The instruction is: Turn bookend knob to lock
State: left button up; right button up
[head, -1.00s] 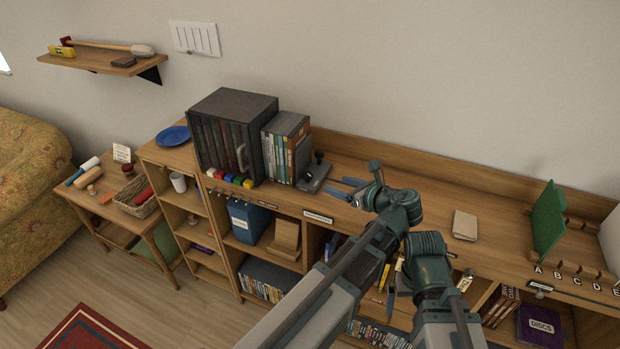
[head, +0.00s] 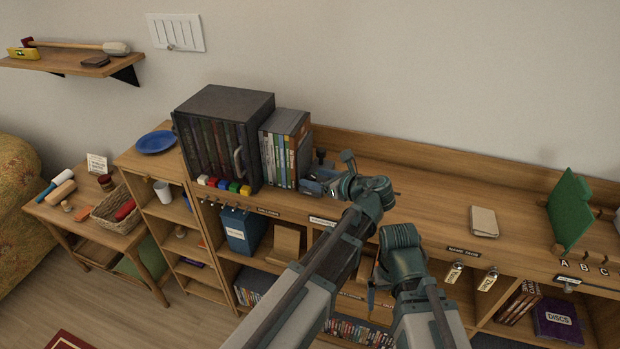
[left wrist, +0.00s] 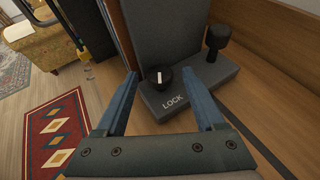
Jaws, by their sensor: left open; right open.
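The black bookend (head: 320,165) stands at the right end of the row of DVD cases on the shelf top, partly hidden by my left gripper (head: 314,187). In the left wrist view its dark base (left wrist: 205,90) carries a small round black knob (left wrist: 160,78) with a white mark, and the word LOCK beside it. A taller black handle (left wrist: 218,40) stands farther back on the base. My left gripper (left wrist: 165,85) is open, its blue fingers on either side of the knob, not visibly touching it. My right gripper (head: 371,292) hangs low before the shelves, mostly hidden.
DVD cases (head: 284,150) and a black disc cabinet (head: 225,135) stand left of the bookend. Coloured blocks (head: 222,185) line the front edge. A tan notebook (head: 483,221) and a green divider (head: 569,210) are to the right, with bare shelf top between.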

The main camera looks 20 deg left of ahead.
pick_arm(q)
jog(key=shift+c, duration=0.2)
grip_shut()
jog(key=shift+w+d, duration=0.1)
jog(key=shift+w+d+n+g+y, duration=0.15)
jog(key=shift+n+g+y, duration=0.1)
jog(key=shift+n+g, duration=0.25)
jog(key=shift+w+a+n+g+y, duration=0.15)
jog(key=shift+n+g+y, duration=0.1)
jog(key=shift+n+g, duration=0.2)
jog(key=n+g, duration=0.2)
jog(key=g, duration=0.1)
jog(key=shift+w+d+n+y, duration=0.15)
jog(key=shift+w+n+y, duration=0.1)
jog(key=shift+y, duration=0.15)
jog(key=shift+n+g, duration=0.6)
jog(key=shift+g, duration=0.05)
jog(key=shift+s+g, duration=0.1)
jog(key=shift+g, duration=0.2)
